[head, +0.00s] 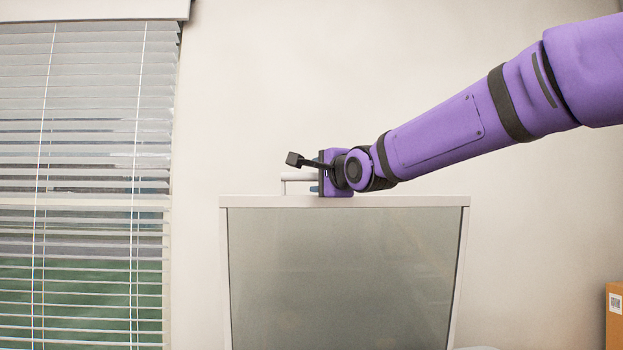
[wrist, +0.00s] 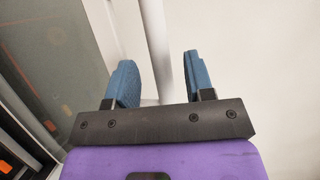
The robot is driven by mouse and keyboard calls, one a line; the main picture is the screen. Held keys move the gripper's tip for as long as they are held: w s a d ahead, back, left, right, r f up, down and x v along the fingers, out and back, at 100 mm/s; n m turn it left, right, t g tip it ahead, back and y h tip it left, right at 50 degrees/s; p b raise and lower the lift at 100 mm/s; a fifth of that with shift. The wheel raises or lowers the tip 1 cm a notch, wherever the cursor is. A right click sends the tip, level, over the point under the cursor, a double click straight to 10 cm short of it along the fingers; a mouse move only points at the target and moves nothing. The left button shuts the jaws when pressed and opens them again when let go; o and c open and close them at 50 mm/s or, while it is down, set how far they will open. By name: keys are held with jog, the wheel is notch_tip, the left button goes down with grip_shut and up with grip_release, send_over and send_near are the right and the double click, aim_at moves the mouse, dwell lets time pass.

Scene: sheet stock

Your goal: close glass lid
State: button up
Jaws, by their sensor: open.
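The glass lid (head: 340,275) is a large grey pane in a white frame, standing up and facing me in the head view. A white bar handle (head: 298,178) rises above its top edge. My gripper (head: 314,188) is at that top edge, beside the handle, its fingers mostly hidden by its own body. In the wrist view my gripper (wrist: 158,68) has two blue fingers spread apart. A white bar (wrist: 172,50) shows between them; I cannot tell whether a finger touches it. The glass pane (wrist: 50,50) lies to the left there.
A window with blinds (head: 80,180) is on the left. A cardboard box (head: 614,315) stands at the lower right edge. The wall (head: 400,60) behind is bare, and the space above the lid is clear apart from my arm.

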aim_at(314, 177)
jog(key=shift+x, duration=2)
grip_shut()
